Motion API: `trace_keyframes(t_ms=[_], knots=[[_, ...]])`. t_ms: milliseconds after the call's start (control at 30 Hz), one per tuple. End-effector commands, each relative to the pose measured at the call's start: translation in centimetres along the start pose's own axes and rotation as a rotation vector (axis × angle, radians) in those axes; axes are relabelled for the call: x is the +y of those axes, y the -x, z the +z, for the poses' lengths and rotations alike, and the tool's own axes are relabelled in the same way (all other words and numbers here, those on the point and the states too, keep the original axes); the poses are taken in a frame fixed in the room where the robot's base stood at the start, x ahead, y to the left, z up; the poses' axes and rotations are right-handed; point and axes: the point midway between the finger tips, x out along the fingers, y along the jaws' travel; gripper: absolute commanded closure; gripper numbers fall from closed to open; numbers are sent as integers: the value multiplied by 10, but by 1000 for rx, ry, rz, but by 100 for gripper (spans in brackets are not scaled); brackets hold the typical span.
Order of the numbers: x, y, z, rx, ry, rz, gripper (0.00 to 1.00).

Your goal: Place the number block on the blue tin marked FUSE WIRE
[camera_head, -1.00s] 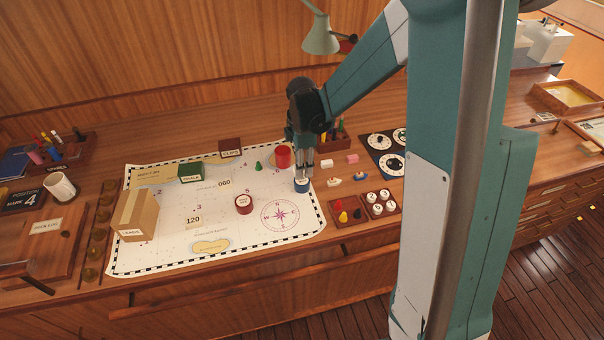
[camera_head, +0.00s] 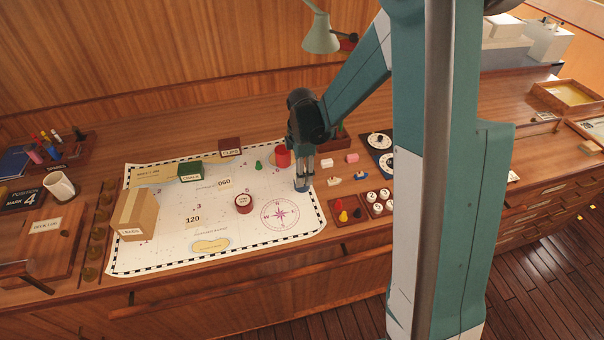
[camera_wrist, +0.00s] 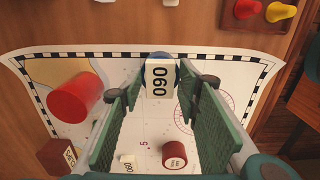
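The number block, white and marked 090 (camera_wrist: 160,78), shows in the wrist view in front of the blue tin (camera_wrist: 174,62). It appears to rest on the tin, though the contact is hidden. My gripper (camera_wrist: 162,86) is open, with a finger on each side of the block and a narrow gap on both sides. In the head view my gripper (camera_head: 302,182) points down over the blue tin (camera_head: 302,188) at the chart's right side. The fingers mostly cover the tin and block there, and the FUSE WIRE label cannot be read.
Blocks 060 (camera_head: 224,183) and 120 (camera_head: 193,219) lie on the chart (camera_head: 170,250). A tray of pegs (camera_head: 345,214) is at front right.

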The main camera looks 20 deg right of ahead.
Motion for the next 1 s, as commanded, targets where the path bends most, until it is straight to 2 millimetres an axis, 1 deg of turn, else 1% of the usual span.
trace_keyframes(t_ms=[367, 567, 767, 1000], knots=[[0, 1, 0, 0, 0, 0, 61], [0, 5, 0, 0, 0, 0, 61], [0, 19, 0, 0, 0, 0, 61], [0, 47, 0, 0, 0, 0, 61]])
